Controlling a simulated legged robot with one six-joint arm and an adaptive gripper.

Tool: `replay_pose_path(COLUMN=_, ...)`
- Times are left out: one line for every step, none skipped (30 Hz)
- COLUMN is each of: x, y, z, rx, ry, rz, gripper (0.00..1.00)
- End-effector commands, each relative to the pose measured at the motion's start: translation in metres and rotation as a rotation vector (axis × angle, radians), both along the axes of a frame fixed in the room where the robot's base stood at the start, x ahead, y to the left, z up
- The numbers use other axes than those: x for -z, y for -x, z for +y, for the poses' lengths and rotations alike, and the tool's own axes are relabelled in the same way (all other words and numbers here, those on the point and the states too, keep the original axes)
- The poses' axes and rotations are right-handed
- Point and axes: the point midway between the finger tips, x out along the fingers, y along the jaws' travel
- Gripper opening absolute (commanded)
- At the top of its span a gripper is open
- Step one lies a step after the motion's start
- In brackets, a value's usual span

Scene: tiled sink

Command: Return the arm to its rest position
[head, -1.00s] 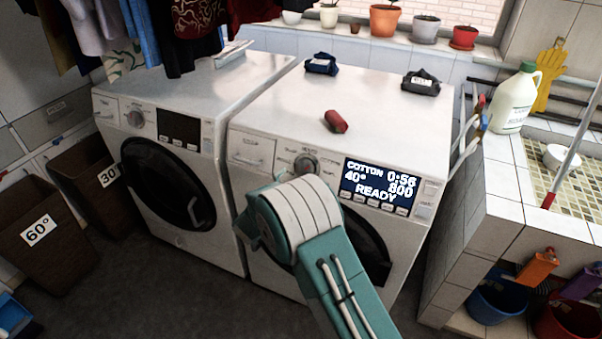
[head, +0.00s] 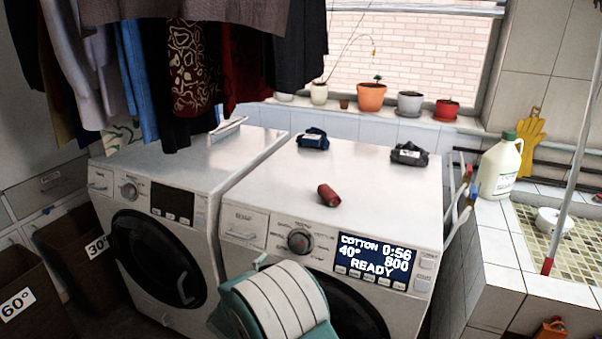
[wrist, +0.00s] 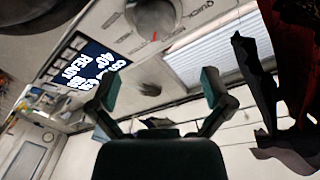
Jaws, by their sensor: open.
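My arm shows at the bottom of the head view, a teal and white link (head: 278,305) in front of the right-hand washing machine (head: 372,180). My gripper is hidden in the head view. In the wrist view my gripper (wrist: 158,88) has its two teal fingers spread wide apart, with nothing between them. Beyond the fingers, the machine's front panel appears tilted, with its blue display (wrist: 85,62) and round dial (wrist: 153,18).
A red rolled item (head: 328,195), a blue bundle (head: 313,139) and a dark bundle (head: 409,154) lie on the right machine. Clothes (head: 190,70) hang above the left machine (head: 165,215). A white jug (head: 499,168) stands by the tiled sink. Brown baskets (head: 28,300) stand at left.

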Motion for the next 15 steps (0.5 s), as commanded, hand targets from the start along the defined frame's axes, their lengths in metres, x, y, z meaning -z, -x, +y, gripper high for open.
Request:
replay_pose_path(x=-0.014, y=-0.006, z=-0.004, rx=-0.021, ry=-0.020, rz=0.005, gripper=1.00)
replay_pose_path(x=-0.022, y=-0.010, z=-0.006, rx=-0.042, ry=-0.031, rz=0.015, gripper=1.00)
replay_pose_path(x=-0.035, y=-0.015, z=-0.009, rx=-0.076, ry=-0.048, rz=0.029, gripper=1.00)
replay_pose_path(x=-0.045, y=-0.018, z=-0.012, rx=-0.103, ry=-0.060, rz=0.041, gripper=1.00)
replay_pose_path(x=-0.055, y=-0.021, z=-0.014, rx=-0.133, ry=-0.072, rz=0.054, gripper=1.00)
replay_pose_path(x=-0.067, y=-0.024, z=-0.018, rx=-0.171, ry=-0.085, rz=0.072, gripper=1.00)
replay_pose_path(x=-0.076, y=-0.026, z=-0.020, rx=-0.202, ry=-0.093, rz=0.085, gripper=1.00)
replay_pose_path(x=-0.085, y=-0.027, z=-0.024, rx=-0.229, ry=-0.100, rz=0.098, gripper=1.00)
replay_pose_path(x=-0.097, y=-0.027, z=-0.027, rx=-0.267, ry=-0.107, rz=0.116, gripper=1.00)
replay_pose_path(x=-0.106, y=-0.027, z=-0.030, rx=-0.295, ry=-0.111, rz=0.130, gripper=1.00)
replay_pose_path(x=-0.115, y=-0.026, z=-0.033, rx=-0.323, ry=-0.114, rz=0.143, gripper=1.00)
replay_pose_path(x=-0.126, y=-0.024, z=-0.037, rx=-0.359, ry=-0.116, rz=0.161, gripper=1.00)
replay_pose_path(x=-0.134, y=-0.021, z=-0.041, rx=-0.386, ry=-0.116, rz=0.176, gripper=1.00)
replay_pose_path(x=-0.142, y=-0.018, z=-0.044, rx=-0.412, ry=-0.115, rz=0.191, gripper=1.00)
replay_pose_path(x=-0.152, y=-0.013, z=-0.049, rx=-0.446, ry=-0.111, rz=0.211, gripper=1.00)
